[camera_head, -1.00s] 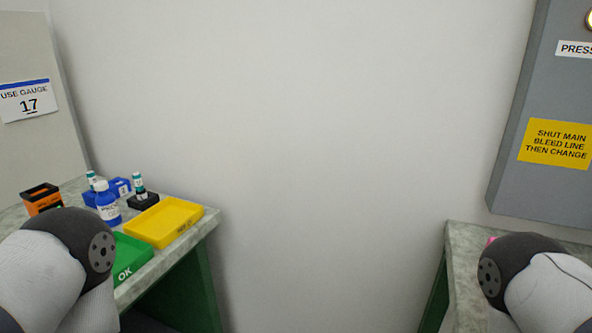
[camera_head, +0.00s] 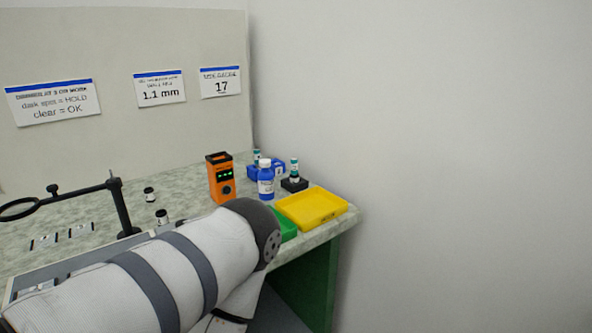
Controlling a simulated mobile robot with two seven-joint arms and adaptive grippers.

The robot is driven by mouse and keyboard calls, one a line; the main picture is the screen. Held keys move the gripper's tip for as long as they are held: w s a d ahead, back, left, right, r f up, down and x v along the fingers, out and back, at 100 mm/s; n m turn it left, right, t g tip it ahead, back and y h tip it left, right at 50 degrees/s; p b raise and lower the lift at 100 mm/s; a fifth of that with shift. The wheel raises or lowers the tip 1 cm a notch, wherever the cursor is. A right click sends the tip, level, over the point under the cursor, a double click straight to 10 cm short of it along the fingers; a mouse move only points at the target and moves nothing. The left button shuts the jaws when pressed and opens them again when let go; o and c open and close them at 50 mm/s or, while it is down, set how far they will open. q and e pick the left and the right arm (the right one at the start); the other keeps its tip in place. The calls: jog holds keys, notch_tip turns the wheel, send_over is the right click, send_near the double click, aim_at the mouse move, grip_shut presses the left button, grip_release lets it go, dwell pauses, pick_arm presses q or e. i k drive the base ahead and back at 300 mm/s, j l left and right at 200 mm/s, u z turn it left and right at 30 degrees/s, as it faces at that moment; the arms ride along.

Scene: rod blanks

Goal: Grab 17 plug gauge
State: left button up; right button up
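A small teal-topped cylinder (camera_head: 295,167), likely a plug gauge, stands upright in a black block (camera_head: 294,185) at the bench's back right. A similar teal-topped cylinder (camera_head: 257,156) stands at a blue block (camera_head: 279,170), partly hidden behind a blue bottle. I cannot read their sizes. A sign (camera_head: 221,83) on the back panel shows 17. My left arm crosses the lower front of the bench. Neither gripper shows.
The blue bottle (camera_head: 265,180) with a white cap and an orange device (camera_head: 220,179) stand near the blocks. A yellow tray (camera_head: 341,212) and a partly hidden green tray (camera_head: 289,227) lie at the right edge. A magnifier stand (camera_head: 123,208) and small vials stand left.

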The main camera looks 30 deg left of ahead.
aim_at(294, 165)
jog(key=i+u, duration=0.3)
jog(key=u, duration=0.15)
jog(key=i+u, duration=0.25)
jog(key=u, duration=0.2)
jog(key=i+l+u, duration=0.15)
jog(key=i+u, duration=0.15)
jog(key=u, duration=0.15)
jog(key=i+l+u, duration=0.2)
jog(key=u, duration=0.25)
